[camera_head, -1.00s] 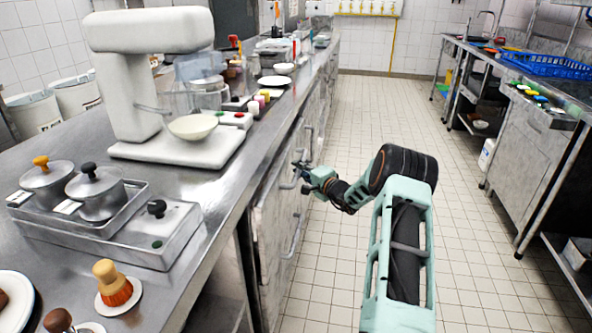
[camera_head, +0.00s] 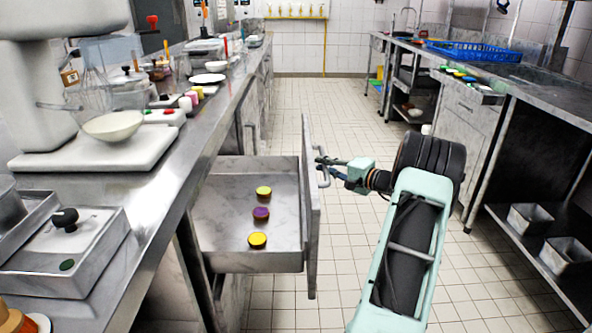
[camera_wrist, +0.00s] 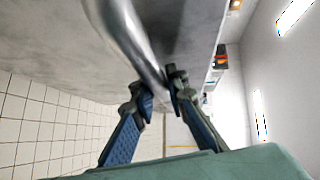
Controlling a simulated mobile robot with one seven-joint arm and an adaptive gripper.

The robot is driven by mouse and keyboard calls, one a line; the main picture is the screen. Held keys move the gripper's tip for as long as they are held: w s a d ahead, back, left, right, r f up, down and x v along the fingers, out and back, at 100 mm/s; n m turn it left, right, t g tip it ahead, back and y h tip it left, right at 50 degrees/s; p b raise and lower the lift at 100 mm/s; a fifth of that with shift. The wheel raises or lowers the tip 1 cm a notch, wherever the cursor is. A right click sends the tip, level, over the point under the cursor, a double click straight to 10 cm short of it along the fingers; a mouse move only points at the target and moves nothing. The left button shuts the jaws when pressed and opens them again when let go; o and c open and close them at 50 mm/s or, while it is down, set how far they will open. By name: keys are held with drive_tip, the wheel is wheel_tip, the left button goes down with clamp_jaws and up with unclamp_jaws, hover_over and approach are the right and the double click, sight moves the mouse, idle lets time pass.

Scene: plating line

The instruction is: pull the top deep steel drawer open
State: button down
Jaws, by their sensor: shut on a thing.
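The top steel drawer (camera_head: 222,262) stands pulled out from the left counter, its inside open to view. Its tall front panel (camera_head: 311,215) faces right, toward my arm. Several small round items with yellow and purple tops lie in a row on its floor; one is a purple-topped item (camera_head: 261,213). My gripper (camera_head: 322,168) is shut on the drawer's bar handle (camera_head: 324,178) at the upper part of the front. In the wrist view the two fingers (camera_wrist: 160,92) are on either side of the curved metal handle (camera_wrist: 135,40).
The left counter (camera_head: 170,165) carries a white mixer with a bowl (camera_head: 113,126) and a lidded steel tray unit (camera_head: 75,260). The tiled aisle floor (camera_head: 290,110) is clear. At the right stands another counter with a blue crate (camera_head: 475,51) and steel pans (camera_head: 530,218) on its lower shelf.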

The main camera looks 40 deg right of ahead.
drive_tip(key=s+d+b, duration=0.2)
drive_tip(key=s+d, duration=0.3)
drive_tip(key=d, duration=0.3)
drive_tip(key=shift+s+d, duration=0.15)
drive_tip(key=shift+s, duration=0.2)
drive_tip(key=c, duration=1.9)
unclamp_jaws()
drive_tip(key=v, duration=1.2)
drive_tip(key=shift+f, duration=0.1)
